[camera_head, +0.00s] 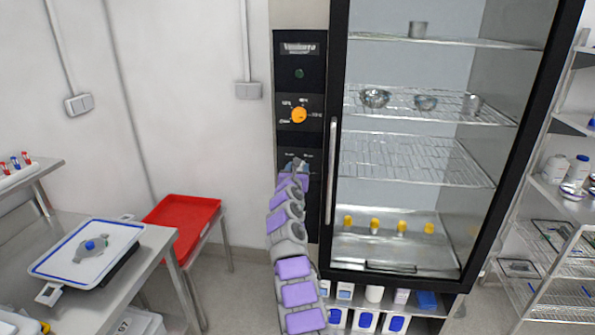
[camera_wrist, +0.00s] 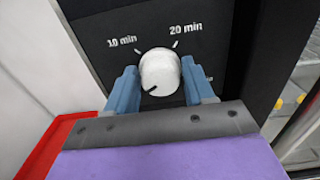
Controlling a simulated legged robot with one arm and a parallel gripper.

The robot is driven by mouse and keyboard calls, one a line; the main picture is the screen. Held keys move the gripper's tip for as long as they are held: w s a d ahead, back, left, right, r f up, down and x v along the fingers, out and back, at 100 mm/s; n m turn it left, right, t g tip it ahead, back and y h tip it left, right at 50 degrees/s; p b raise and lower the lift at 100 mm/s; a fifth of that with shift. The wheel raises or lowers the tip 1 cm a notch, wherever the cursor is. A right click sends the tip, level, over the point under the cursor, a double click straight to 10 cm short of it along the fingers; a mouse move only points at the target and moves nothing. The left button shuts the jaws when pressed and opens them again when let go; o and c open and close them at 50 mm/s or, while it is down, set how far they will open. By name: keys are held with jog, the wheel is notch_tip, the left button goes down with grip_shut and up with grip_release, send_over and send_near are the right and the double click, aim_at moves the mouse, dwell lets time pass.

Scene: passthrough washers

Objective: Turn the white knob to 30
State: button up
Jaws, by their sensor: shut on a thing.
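The white knob (camera_wrist: 160,74) is on a black panel (camera_wrist: 98,25) in the wrist view, with its dark pointer mark toward the lower left. The labels "10 min" (camera_wrist: 122,40) and "20 min" (camera_wrist: 186,28) are above it at left and right. Another label at the right is mostly hidden behind the right finger. My gripper (camera_wrist: 158,67) has one blue finger on each side of the knob and is shut on it. In the head view my gripper (camera_head: 297,168) reaches the lower panel and hides the knob.
An orange knob (camera_head: 299,115) is higher on the same panel. The glass-fronted cabinet (camera_head: 333,170) stands just to the right, with its vertical handle close to my gripper. A red tray (camera_head: 180,222) and a steel table (camera_head: 150,262) are at the left.

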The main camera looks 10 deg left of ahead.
jog(key=shift+a, duration=0.1)
jog(key=c, duration=0.3)
